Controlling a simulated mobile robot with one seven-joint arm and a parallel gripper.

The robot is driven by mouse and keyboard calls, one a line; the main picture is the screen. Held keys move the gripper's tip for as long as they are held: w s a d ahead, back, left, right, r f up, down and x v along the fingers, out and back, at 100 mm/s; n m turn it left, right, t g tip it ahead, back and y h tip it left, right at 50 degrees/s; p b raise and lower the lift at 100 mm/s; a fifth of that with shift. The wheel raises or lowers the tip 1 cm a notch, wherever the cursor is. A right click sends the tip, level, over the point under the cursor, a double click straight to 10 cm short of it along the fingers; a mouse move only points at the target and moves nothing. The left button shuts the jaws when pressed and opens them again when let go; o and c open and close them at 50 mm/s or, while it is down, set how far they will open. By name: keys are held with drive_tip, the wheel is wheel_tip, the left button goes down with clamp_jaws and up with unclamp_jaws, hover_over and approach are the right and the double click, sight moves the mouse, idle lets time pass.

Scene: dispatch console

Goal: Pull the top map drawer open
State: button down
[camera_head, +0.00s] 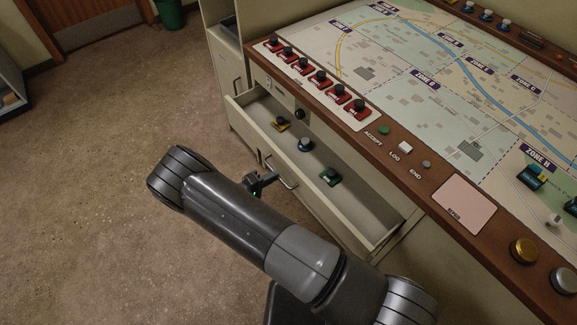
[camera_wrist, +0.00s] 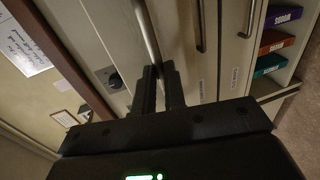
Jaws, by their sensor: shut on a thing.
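The top map drawer (camera_head: 368,205) stands open below the console in the head view, with its inside showing. My gripper (camera_wrist: 161,74) is shut on this handle. In the head view my gripper (camera_head: 265,181) is small at the drawer front, partly hidden by my arm.
The console top (camera_head: 400,60) with its map and red-based knobs (camera_head: 320,78) overhangs the back of the drawer. More handles (camera_wrist: 201,25) sit on the fronts beside it in the wrist view. Colored binders (camera_wrist: 277,42) stand on a shelf. The floor (camera_head: 90,190) at left is clear.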

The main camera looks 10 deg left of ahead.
drive_tip(key=f+v, duration=0.2)
drive_tip(key=v, duration=0.8)
drive_tip(key=f+v, duration=0.2)
drive_tip(key=v, duration=0.8)
drive_tip(key=shift+s+a+f, duration=0.15)
drive_tip(key=shift+s+a, duration=0.3)
drive_tip(key=c, duration=1.5)
unclamp_jaws()
drive_tip(key=v, duration=1)
drive_tip(key=shift+s+a, duration=0.3)
